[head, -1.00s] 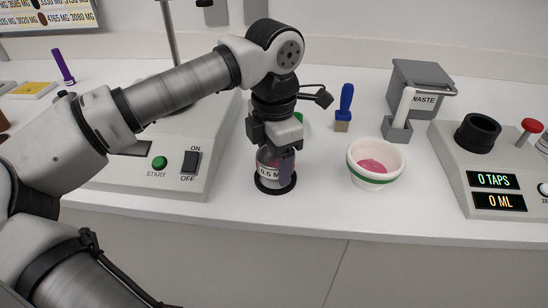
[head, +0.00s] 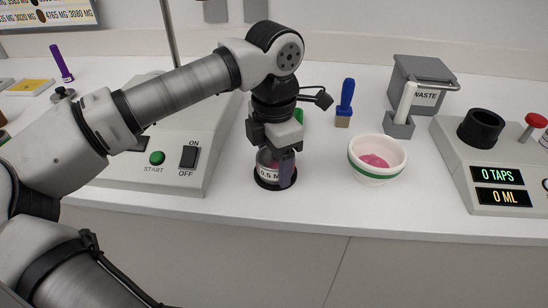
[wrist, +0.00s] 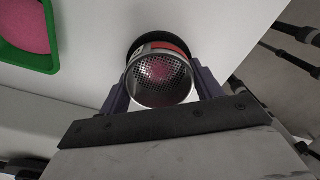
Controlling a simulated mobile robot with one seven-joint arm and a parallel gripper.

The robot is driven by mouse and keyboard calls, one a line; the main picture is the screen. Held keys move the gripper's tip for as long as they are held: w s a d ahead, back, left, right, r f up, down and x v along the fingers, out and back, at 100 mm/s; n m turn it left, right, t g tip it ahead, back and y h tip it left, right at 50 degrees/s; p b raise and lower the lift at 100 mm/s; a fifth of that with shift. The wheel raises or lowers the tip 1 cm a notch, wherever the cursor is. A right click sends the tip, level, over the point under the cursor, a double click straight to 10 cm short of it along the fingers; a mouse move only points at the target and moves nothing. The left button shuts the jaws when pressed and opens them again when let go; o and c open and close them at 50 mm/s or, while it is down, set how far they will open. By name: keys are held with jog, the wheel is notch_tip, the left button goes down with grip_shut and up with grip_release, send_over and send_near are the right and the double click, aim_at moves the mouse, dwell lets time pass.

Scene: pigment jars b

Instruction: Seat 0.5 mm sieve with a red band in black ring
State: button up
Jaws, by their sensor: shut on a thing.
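The 0.5 mm sieve (head: 266,173) is a metal cup with a white label reading "0.5 M", partly hidden by a finger. The wrist view shows its mesh (wrist: 158,80) and a red band (wrist: 172,46) on its side; pink shows through the mesh. My gripper (head: 277,168) is shut on the sieve, one finger on each side. The black ring (head: 262,184) lies on the white bench directly under the sieve; its dark edge also shows behind the sieve in the wrist view (wrist: 148,38). The sieve's lower end is at the ring; I cannot tell if it is fully down inside.
A white bowl (head: 393,151) with a green stripe and pink powder stands to the right. Behind are a blue-handled brush (head: 345,101) and a grey waste bin (head: 420,75). Bench between ring and bowl is clear.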

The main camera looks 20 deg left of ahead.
aim_at(274, 168)
jog(key=o, duration=1.1)
notch_tip(274, 168, up, 14)
jog(key=p, duration=0.9)
jog(key=shift+f, duration=0.2)
